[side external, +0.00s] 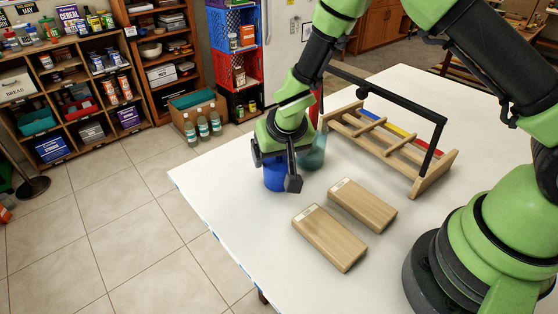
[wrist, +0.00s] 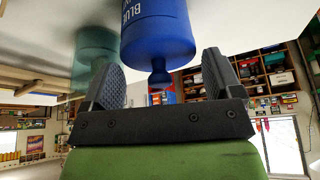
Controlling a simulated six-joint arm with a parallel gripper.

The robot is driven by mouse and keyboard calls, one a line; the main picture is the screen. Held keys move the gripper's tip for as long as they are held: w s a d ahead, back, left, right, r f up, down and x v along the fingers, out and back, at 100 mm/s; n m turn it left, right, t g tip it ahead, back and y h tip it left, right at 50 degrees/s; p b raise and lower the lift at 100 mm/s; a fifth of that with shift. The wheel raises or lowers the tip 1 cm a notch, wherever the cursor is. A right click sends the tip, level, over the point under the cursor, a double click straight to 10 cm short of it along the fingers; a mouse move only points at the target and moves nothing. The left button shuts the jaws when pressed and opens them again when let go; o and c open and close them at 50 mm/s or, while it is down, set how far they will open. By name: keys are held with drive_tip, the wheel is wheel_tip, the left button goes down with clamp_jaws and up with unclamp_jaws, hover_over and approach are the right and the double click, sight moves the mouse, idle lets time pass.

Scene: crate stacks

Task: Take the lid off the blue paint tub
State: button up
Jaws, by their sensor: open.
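The blue paint tub (side external: 275,182) stands on the white table, to the left of the wooden rack. In the wrist view the tub (wrist: 157,18) appears upside down with white lettering, and its blue lid (wrist: 158,50) is on it with a small round knob. My gripper (side external: 274,171) points down over the tub and hides its top in the side view. In the wrist view my gripper (wrist: 157,72) is open. Its two fingers stand on either side of the lid's knob, with a visible gap on both sides.
A teal translucent container (side external: 314,152) stands close beside the tub, also seen in the wrist view (wrist: 95,50). A wooden rack (side external: 433,177) with a black handle stands behind to the right. Two wooden blocks (side external: 330,240) (side external: 363,204) lie in front. The table's left edge is near.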

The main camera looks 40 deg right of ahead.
drive_tip(key=c, duration=0.7)
drive_tip(key=shift+o, duration=0.2)
drive_tip(key=shift+r, duration=0.1)
wheel_tip(320, 180, up, 9)
drive_tip(key=shift+w+f, duration=0.1)
drive_tip(key=shift+f, duration=0.05)
drive_tip(key=shift+a+r, duration=0.2)
drive_tip(key=shift+a, duration=0.1)
drive_tip(key=shift+m+h, duration=0.3)
drive_tip(key=shift+m, duration=0.2)
drive_tip(key=a+f, duration=0.5)
drive_tip(key=a, duration=0.2)
drive_tip(key=a+f, duration=0.3)
drive_tip(key=shift+a+f, duration=0.3)
drive_tip(key=shift+f, duration=2.6)
